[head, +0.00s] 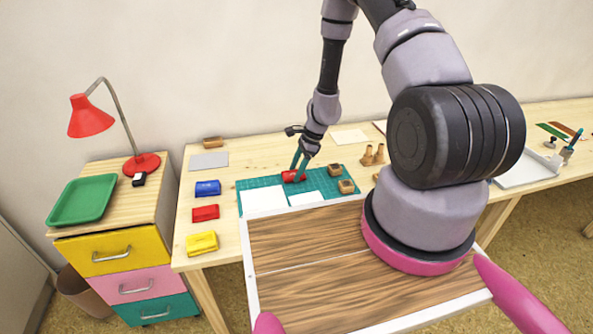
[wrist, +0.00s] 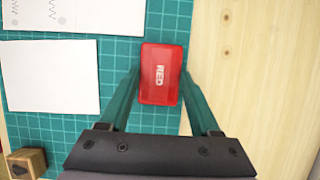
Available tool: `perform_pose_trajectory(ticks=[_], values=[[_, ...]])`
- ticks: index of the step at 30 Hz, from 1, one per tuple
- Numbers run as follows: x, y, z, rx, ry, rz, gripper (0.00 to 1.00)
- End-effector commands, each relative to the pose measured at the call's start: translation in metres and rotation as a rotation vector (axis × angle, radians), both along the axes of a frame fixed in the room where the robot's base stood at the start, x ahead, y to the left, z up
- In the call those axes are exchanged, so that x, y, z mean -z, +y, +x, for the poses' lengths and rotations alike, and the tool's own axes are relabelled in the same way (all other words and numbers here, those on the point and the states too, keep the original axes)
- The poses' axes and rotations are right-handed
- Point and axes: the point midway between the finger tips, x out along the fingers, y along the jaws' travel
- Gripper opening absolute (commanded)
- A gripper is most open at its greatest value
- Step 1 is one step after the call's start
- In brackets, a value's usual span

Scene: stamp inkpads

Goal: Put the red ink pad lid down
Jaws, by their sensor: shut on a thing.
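The red ink pad lid (wrist: 161,86), marked "RED", is between my two green fingers in the wrist view. In the head view the red lid (head: 293,177) shows at the tips of my gripper (head: 297,170), over the back part of the teal cutting mat (head: 247,183). My gripper is shut on the lid. I cannot tell whether the lid touches the mat or is held just above it. Another red ink pad (head: 205,212) sits on the wooden table to the left, between a blue pad (head: 208,188) and a yellow pad (head: 201,243).
White paper sheets (head: 263,200) lie on the mat, left of the lid in the wrist view (wrist: 45,76). Wooden stamps (head: 346,186) stand on the mat's right side. A grey sheet (head: 209,160) lies at the table's back left. Bare wood (wrist: 245,60) is right of the mat.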

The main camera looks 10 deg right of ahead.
Motion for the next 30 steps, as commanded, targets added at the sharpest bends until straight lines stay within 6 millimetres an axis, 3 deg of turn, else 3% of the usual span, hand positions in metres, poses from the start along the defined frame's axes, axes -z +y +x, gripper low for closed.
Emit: perform_pose_trajectory(ticks=[11, 12, 14, 24, 30], values=[[0.006, 0.0, 0.0, 0.0, 0.0, -0.001, 0.12], [0.006, 0.0, 0.0, -0.001, 0.0, -0.001, 0.75], [0.005, 0.0, 0.0, -0.001, 0.0, -0.001, 0.94], [0.003, 0.0, 0.0, -0.001, -0.001, -0.001, 0.94], [-0.021, -0.009, 0.001, -0.001, -0.005, -0.002, 0.94]])
